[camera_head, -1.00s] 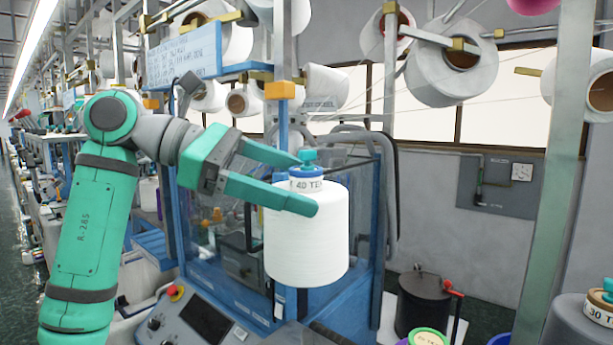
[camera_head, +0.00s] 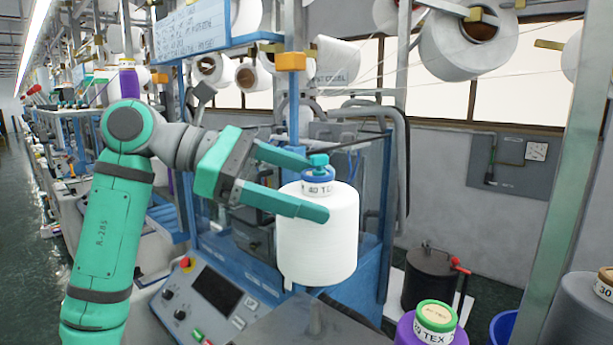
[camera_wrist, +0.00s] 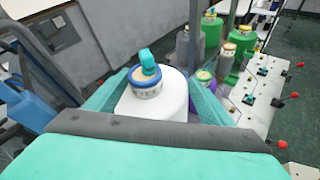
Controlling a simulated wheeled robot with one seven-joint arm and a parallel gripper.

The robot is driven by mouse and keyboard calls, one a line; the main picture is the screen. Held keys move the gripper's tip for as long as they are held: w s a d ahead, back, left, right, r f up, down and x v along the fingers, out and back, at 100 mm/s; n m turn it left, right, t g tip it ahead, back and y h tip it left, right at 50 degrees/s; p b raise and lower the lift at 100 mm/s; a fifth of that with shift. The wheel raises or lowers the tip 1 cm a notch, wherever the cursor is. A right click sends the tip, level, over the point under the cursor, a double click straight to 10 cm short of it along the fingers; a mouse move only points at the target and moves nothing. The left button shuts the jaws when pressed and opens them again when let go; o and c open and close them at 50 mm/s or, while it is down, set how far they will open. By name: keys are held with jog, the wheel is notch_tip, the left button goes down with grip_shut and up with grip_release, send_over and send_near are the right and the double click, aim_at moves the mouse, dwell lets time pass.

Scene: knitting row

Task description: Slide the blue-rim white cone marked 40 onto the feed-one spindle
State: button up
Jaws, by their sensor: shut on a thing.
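The white cone (camera_head: 318,240) has a blue rim and a band on its nose reading "40 TEX". It hangs upright in my gripper (camera_head: 322,189), whose two green fingers are shut on its upper part. In the wrist view the cone (camera_wrist: 160,106) sits between the fingers with its blue rim and a teal piece on top. In the head view the cone hangs in front of the blue machine frame, above and right of the control panel. I cannot tell which part is the feed-one spindle.
A control panel (camera_head: 211,297) with a screen lies below the cone. A purple cone with a green rim (camera_head: 432,325) and a grey cone (camera_head: 583,315) stand at lower right. Several cones hang overhead.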

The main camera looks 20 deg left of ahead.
jog(key=shift+f, duration=3.7)
jog(key=shift+d+f, duration=0.15)
jog(key=shift+f, duration=0.3)
jog(key=shift+a+f, duration=0.2)
jog(key=shift+f, duration=2.8)
jog(key=o, duration=2.1)
jog(key=shift+w, duration=0.1)
jog(key=shift+o, duration=0.2)
jog(key=shift+d, duration=0.15)
jog(key=shift+f, duration=0.1)
